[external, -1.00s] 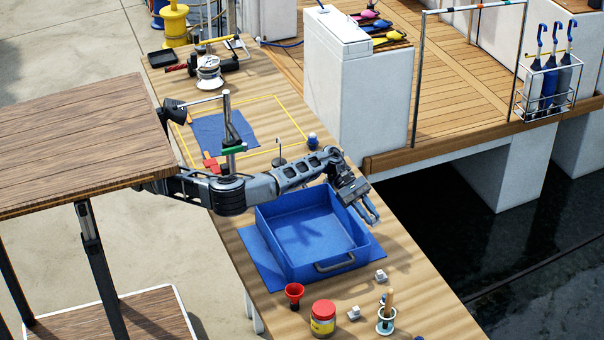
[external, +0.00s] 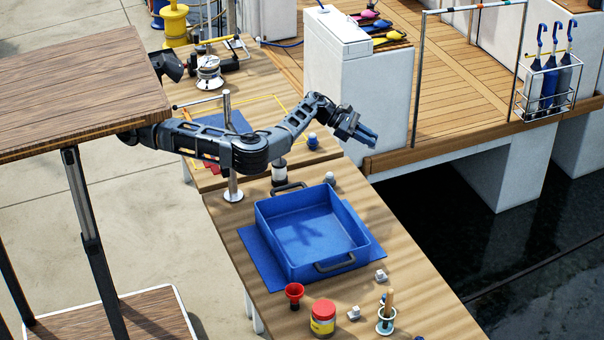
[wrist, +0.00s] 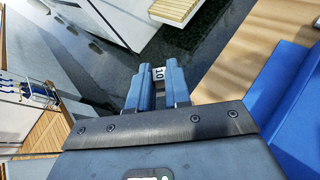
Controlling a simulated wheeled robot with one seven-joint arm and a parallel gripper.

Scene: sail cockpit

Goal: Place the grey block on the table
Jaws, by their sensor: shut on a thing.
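My gripper (external: 366,137) is raised above the far right side of the wooden table (external: 430,305), close to its edge. In the wrist view my gripper (wrist: 158,80) is shut on a small pale grey block (wrist: 158,73) with dark marks, held between the fingertips. Dark water and dock parts show behind it in that view, not the tabletop. In the external view I cannot make out the held block.
A deep blue tray (external: 347,240) with dark handles sits on a blue mat (external: 258,262). A thin metal post (external: 229,150) stands at the left.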

